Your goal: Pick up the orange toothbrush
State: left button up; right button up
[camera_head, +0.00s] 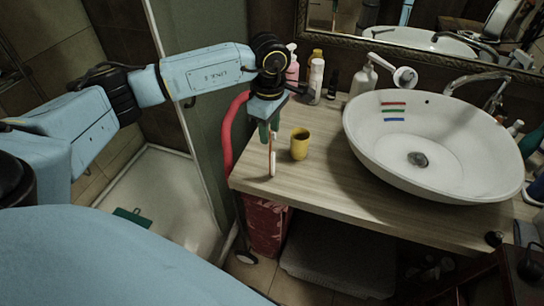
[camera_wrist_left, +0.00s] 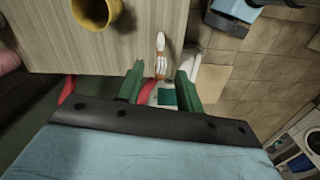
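The orange toothbrush (camera_head: 271,158) shows in the head view just below my left gripper (camera_head: 266,128), near the front left corner of the wooden counter. It appears as a thin orange and white strip. In the left wrist view the toothbrush (camera_wrist_left: 160,56) lies close to the counter edge, with its near end in line with the gap between the fingers. My left gripper (camera_wrist_left: 160,85) has green fingers that stand apart, with clear space on both sides of the toothbrush. Whether the brush touches the counter along its length is hard to tell. My right gripper is not in view.
A yellow cup (camera_head: 300,144) stands just right of the toothbrush. A white basin (camera_head: 440,150) fills the right of the counter (camera_head: 335,170). Several bottles, including a white dispenser (camera_head: 362,80), line the back. A red bin (camera_head: 265,225) stands below the counter.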

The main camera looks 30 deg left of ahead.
aim_at(272, 139)
pick_arm(q)
jog(key=f, duration=0.4)
jog(key=shift+d, duration=0.3)
jog(key=shift+w, duration=0.1)
grip_shut()
